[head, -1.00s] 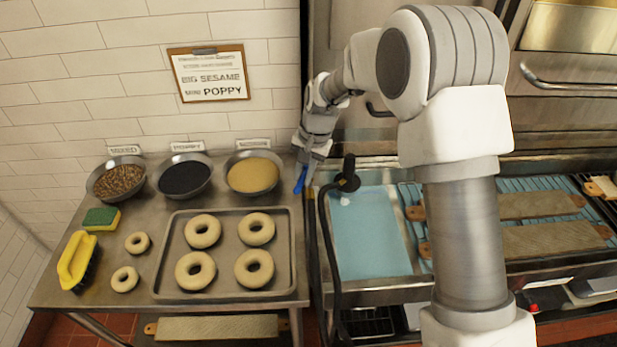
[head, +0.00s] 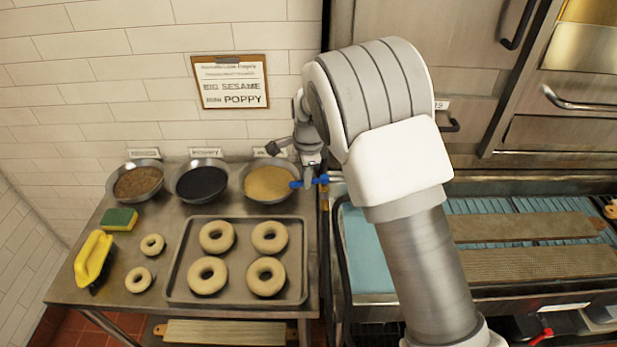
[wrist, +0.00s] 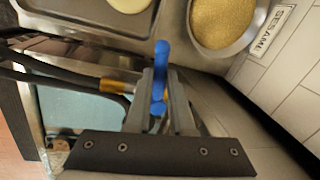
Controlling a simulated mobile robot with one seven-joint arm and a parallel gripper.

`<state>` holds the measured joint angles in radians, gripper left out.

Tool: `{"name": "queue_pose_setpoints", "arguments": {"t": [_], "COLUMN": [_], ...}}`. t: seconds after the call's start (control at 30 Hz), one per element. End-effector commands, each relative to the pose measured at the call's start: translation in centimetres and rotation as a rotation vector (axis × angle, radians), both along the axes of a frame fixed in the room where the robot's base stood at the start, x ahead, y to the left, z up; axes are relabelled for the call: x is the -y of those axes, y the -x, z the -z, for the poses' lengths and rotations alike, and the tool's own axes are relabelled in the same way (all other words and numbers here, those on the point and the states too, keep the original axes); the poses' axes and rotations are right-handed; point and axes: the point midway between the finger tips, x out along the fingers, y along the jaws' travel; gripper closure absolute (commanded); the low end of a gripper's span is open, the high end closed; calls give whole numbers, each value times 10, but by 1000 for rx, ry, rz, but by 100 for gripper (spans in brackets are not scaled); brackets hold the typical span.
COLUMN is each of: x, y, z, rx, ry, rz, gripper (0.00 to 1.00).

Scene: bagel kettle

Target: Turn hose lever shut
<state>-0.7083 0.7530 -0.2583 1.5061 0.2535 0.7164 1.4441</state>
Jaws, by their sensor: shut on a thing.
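The hose lever (head: 297,184) is blue and shows to both sides of my gripper's fingertips in the head view, just right of the sesame bowl. The blue lever also shows in the wrist view (wrist: 160,55), rising between the two fingers. My gripper (head: 311,176) is shut on the lever; it also shows in the wrist view (wrist: 160,88), with the fingers on either side of the blue part. A black hose (wrist: 60,80) with a brass fitting (wrist: 114,86) runs in from the left. The valve body is mostly hidden by the fingers.
The sesame bowl (head: 268,184) is close to the lever, and a tray (head: 178,290) of bagels lies in front of it. A blue water basin (head: 368,250) is to the right, partly behind my arm. The tiled wall is behind.

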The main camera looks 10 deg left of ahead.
Motion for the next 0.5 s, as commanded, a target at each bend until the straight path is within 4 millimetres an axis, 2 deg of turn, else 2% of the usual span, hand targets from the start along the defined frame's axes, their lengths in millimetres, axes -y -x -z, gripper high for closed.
{"name": "queue_pose_setpoints", "arguments": {"t": [0.2, 0.5], "x": [-4, -6], "y": [-7, -12], "z": [-2, -2], "rx": [4, 4], "ry": [-1, -2], "rz": [136, 231], "gripper": [100, 100]}}
